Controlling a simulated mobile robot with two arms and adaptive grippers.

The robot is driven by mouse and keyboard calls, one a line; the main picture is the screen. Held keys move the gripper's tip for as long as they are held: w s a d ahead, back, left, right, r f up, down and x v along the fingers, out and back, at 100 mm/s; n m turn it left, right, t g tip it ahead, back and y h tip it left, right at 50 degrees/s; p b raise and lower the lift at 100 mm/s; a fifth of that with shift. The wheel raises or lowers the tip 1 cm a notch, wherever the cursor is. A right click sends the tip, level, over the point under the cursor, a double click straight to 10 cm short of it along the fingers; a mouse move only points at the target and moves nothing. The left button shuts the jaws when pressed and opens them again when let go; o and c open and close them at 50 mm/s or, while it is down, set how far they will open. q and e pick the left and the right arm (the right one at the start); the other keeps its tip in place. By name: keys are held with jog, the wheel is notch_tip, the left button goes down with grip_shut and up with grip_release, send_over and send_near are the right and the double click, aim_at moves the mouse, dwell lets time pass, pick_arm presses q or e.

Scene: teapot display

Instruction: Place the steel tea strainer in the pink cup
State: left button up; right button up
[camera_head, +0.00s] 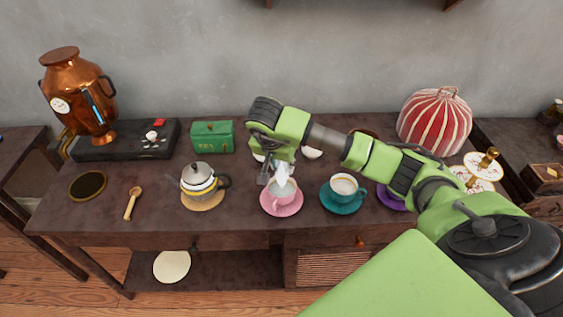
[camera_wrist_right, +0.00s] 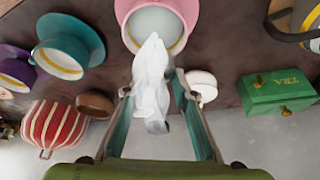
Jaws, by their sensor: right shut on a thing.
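The pink cup (camera_head: 282,192) stands upright on a pink saucer (camera_head: 281,210) at the table's front middle; it also shows at the top of the right wrist view (camera_wrist_right: 156,27). My right gripper (camera_head: 270,173) is right above and behind the cup, fingers pointing down toward it. In the right wrist view, its fingers (camera_wrist_right: 152,90) stand either side of a whitish, semi-transparent wisp, like steam, over the cup. The wisp largely hides the held thing, a small grey piece that I take to be the steel tea strainer (camera_wrist_right: 160,127). My left gripper is not in view.
A teal cup (camera_head: 344,187) stands close right of the pink cup. A small teapot (camera_head: 198,180) is to the left, with a wooden spoon (camera_head: 131,204) and a green tea box (camera_head: 212,138) beyond. A red striped cosy (camera_head: 435,122) stands at the back right.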

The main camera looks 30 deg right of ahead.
jog(key=shift+f+b, duration=0.5)
jog(key=o, duration=1)
jog(key=shift+r, duration=0.1)
jog(key=shift+r+p, duration=0.6)
jog(key=shift+p, duration=0.05)
jog(key=v, duration=1.1)
jog(key=shift+r+b, duration=0.4)
jog(key=shift+b, duration=0.05)
jog(key=shift+a, duration=0.1)
